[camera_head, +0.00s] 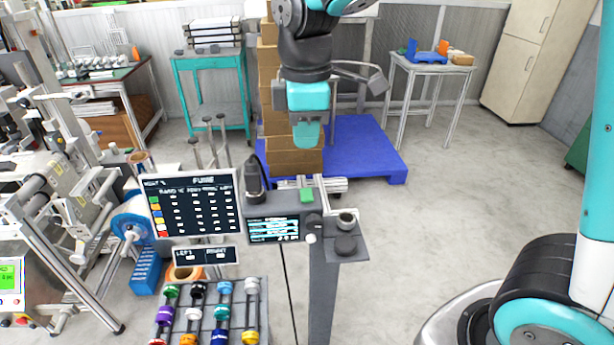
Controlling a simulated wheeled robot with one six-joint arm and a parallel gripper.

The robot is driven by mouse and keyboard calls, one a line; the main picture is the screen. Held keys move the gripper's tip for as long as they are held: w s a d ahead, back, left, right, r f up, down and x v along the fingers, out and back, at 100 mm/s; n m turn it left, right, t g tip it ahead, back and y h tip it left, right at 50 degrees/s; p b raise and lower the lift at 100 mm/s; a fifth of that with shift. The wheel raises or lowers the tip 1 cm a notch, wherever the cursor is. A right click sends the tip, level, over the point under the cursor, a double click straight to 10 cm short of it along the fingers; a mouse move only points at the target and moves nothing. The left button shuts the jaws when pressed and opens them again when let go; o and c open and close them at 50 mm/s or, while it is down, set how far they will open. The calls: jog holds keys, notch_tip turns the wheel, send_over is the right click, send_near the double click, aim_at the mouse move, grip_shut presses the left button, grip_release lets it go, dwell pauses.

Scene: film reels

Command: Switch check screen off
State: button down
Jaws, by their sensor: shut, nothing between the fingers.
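The check screen (274,230) is a small dark panel on a grey post in the middle of the view. It is lit, with cyan bars and white text. A green button (307,195) sits on top of its grey housing near the right end. A dark knob (313,221) with a pale round tip below it is on the right of the housing front. My gripper (307,143) is shut and empty, pointing down. It appears above and behind the housing in the picture, apart from it.
A larger lit board (191,203) stands left of the screen. A dark handheld device (254,178) stands on the housing. A rack (208,316) of coloured reels is below left. Stacked cardboard boxes (293,162) stand on a blue pallet (373,148) behind.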

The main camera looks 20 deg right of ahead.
aim_at(306, 191)
notch_tip(306, 191, down, 10)
jog(key=shift+w+r+p, duration=0.15)
jog(key=shift+p, duration=0.7)
